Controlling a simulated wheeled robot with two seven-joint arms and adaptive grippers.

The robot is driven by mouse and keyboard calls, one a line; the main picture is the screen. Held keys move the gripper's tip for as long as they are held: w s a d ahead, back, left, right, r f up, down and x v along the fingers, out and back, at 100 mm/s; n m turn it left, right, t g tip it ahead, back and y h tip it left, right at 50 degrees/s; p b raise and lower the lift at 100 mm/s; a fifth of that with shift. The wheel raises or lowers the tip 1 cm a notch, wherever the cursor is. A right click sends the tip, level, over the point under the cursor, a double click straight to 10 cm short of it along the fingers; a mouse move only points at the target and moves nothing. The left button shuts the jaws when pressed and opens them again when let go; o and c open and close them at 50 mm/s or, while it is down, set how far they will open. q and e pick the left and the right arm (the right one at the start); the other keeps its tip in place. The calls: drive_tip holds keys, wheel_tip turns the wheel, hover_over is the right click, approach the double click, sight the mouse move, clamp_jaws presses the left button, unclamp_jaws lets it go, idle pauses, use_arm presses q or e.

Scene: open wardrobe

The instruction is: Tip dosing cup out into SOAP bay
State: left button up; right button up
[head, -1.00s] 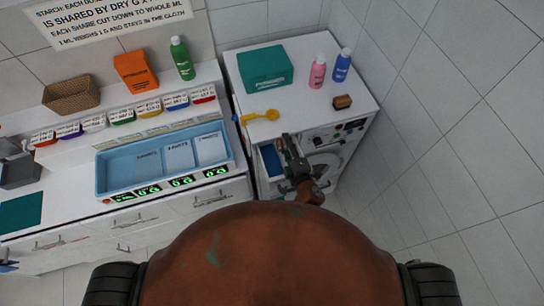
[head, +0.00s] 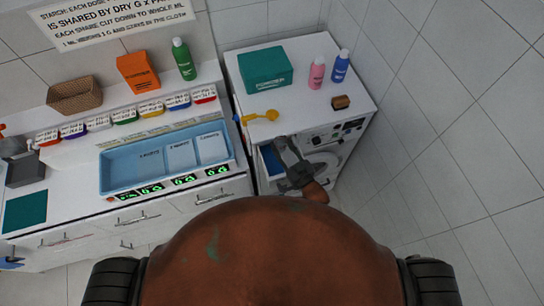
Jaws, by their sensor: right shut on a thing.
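My right gripper (head: 287,160) is over the front of the white washing machine, at its pulled-out drawer (head: 271,160) with a blue inside. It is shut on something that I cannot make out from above. The gripper covers the drawer's right part, so the SOAP bay's label and contents cannot be read. A yellow scoop-like item (head: 262,116) with a round end lies on the machine's top, just behind the gripper and apart from it. I cannot tell which item is the dosing cup. My left gripper is not in view.
On the machine (head: 301,98) stand a teal box (head: 265,68), a pink bottle (head: 317,74), a blue bottle (head: 340,66) and a small brown block (head: 340,102). A blue tray (head: 120,190) with compartments is on the left counter, with several labelled small tubs behind it.

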sight(284, 146)
drive_tip(key=shift+w+a+m, duration=0.15)
drive_tip(key=shift+w+m, duration=0.05)
drive_tip(key=shift+m, duration=0.1)
drive_tip(key=shift+r, duration=1.5)
drive_tip(key=shift+s, duration=0.1)
